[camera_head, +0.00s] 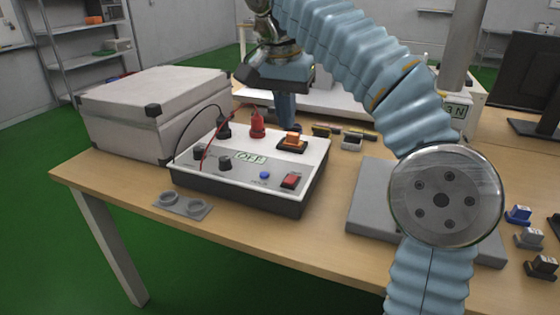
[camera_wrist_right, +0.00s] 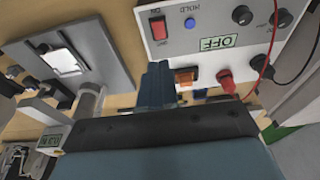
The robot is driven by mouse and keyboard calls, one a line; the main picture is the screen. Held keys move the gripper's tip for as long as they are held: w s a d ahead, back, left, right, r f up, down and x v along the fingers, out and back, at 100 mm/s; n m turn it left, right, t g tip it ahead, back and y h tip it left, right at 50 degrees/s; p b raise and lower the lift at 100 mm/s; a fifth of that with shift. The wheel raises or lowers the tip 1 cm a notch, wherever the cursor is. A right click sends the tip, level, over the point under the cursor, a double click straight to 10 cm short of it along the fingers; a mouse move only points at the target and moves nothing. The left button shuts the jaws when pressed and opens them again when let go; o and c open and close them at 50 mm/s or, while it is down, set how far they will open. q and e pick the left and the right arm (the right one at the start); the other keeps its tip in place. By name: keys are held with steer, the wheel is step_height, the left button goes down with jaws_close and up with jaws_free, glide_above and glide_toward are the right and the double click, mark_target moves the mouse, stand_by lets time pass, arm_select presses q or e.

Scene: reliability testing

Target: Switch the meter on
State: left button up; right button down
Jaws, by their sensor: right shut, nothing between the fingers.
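The meter (camera_head: 240,195) is a white-topped box with dark sides on the wooden table. Its small display (camera_head: 250,158) reads OFF, and it also shows in the right wrist view (camera_wrist_right: 218,43). A red rocker switch (camera_head: 291,181) sits at the meter's near right corner; the right wrist view shows it too (camera_wrist_right: 158,28). A blue button (camera_head: 264,175), marked HOLD in the wrist view, is beside it. My right gripper (camera_head: 289,122) is shut and empty, pointing down near the meter's far edge, behind an orange block (camera_head: 292,139) and apart from the red switch. My left gripper is out of view.
Red and black plugs with leads stand on the meter; the red plug (camera_head: 257,126) is near my right gripper. A white case (camera_head: 150,110) stands left. A grey two-ring holder (camera_head: 183,206) lies in front. A grey plate (camera_head: 372,200) and small blocks are right.

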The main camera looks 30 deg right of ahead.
mark_target(289, 181)
steer(key=x, duration=0.4)
steer(key=b+x, duration=0.1)
steer(key=x, duration=0.7)
steer(key=shift+s+a+f+b, duration=0.15)
steer(key=shift+s+a+b, duration=0.15)
steer(key=shift+s+a, duration=0.1)
steer(key=shift+a+f, duration=0.1)
steer(key=shift+f, duration=0.4)
